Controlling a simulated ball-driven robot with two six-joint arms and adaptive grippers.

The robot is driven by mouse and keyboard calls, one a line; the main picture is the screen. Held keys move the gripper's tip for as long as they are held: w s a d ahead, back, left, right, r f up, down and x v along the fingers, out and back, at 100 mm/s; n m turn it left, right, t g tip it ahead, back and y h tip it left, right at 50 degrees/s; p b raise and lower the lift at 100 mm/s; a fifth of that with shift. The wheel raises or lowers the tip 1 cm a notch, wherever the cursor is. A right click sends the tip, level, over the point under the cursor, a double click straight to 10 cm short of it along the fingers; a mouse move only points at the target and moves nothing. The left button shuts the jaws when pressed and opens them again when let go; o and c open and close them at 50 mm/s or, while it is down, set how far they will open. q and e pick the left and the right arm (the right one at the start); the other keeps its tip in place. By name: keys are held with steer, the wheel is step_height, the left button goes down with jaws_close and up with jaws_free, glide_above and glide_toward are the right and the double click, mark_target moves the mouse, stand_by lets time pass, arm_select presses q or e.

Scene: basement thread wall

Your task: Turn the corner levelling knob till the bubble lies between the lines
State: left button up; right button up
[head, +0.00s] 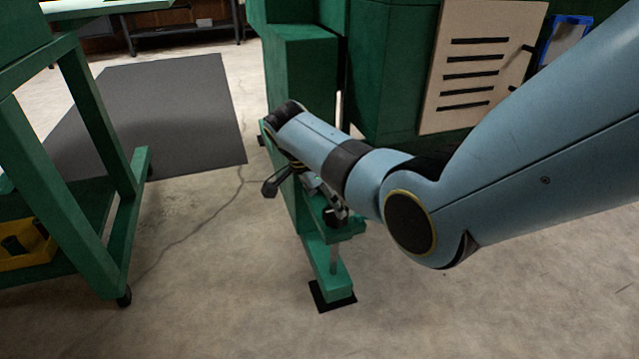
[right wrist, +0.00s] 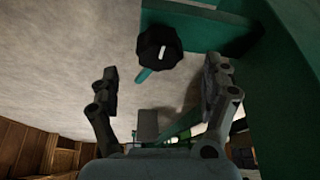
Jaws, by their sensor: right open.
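The levelling knob (right wrist: 160,48) shows in the right wrist view as a black, lobed knob with a white mark. It sits by a green bracket (right wrist: 215,35), which in the head view (head: 345,232) stands low on the machine's corner above a foot. My right gripper (right wrist: 162,82) is open, its two fingers apart with nothing between them. The knob lies ahead of the fingertips, roughly between their lines and apart from both. In the head view my right gripper (head: 303,198) is beside the bracket, partly hidden by my arm. No bubble or lines show. My left gripper is out of view.
The green machine (head: 305,75) rises behind my right arm. A green cart (head: 85,110) with a yellow bin (head: 22,250) stands at the left. A dark mat (head: 150,110) lies behind it. The floor between cart and machine is clear. The foot rests on a black pad (head: 332,297).

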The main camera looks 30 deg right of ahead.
steer(key=v, duration=0.6)
stand_by(0.3)
